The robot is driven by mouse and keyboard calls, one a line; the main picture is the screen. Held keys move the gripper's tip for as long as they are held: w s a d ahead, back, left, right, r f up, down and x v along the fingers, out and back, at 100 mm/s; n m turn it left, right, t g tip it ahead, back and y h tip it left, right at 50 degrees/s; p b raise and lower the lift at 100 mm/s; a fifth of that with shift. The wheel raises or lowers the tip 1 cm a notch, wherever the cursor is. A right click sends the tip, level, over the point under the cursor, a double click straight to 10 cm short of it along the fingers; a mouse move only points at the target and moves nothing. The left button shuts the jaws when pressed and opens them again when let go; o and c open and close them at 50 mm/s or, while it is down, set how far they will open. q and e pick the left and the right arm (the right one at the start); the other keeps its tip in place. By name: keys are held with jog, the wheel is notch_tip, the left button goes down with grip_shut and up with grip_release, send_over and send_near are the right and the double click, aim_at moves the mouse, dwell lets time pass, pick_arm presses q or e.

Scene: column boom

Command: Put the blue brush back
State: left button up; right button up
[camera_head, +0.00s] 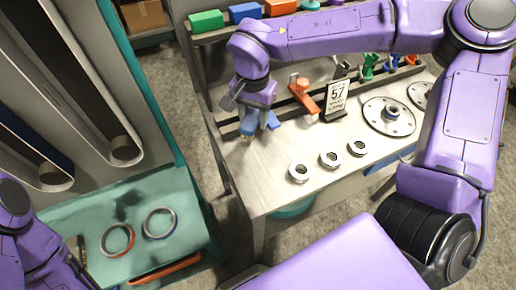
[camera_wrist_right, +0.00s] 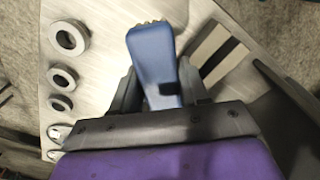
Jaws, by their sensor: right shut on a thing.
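The blue brush (camera_head: 249,123) is at the left end of the workbench, in my right gripper (camera_head: 256,112). In the right wrist view the brush (camera_wrist_right: 155,60) sticks out beyond the fingers (camera_wrist_right: 158,95), which are shut on it, with the bristle end pointing away. The dark rack rail (camera_head: 285,108) runs along the bench beside it; its slotted strips show right of the brush in the wrist view (camera_wrist_right: 215,55). Whether the brush touches the rail or bench, I cannot tell.
An orange brush-like tool (camera_head: 303,96), a sign (camera_head: 336,101) and a green tool (camera_head: 369,66) stand along the rack. Several metal rings (camera_head: 330,159) and a flanged disc (camera_head: 389,116) lie on the bench. A teal table (camera_head: 185,225) with two rings is at left.

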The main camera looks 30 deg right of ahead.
jog(key=s+d+r+m+p, duration=0.1)
jog(key=s+d+r+m, duration=0.2)
jog(key=s+d+m, duration=0.45)
jog(key=s+r+m+p, duration=0.15)
jog(key=s+m, duration=0.55)
jog(key=m, duration=0.8)
jog(key=p, duration=0.1)
send_over(258, 152)
notch_tip(258, 152, down, 11)
jog(key=shift+s+r, duration=0.1)
jog(key=shift+r, duration=0.05)
notch_tip(258, 152, down, 3)
jog(key=shift+r, duration=0.2)
jog(key=shift+f, duration=0.15)
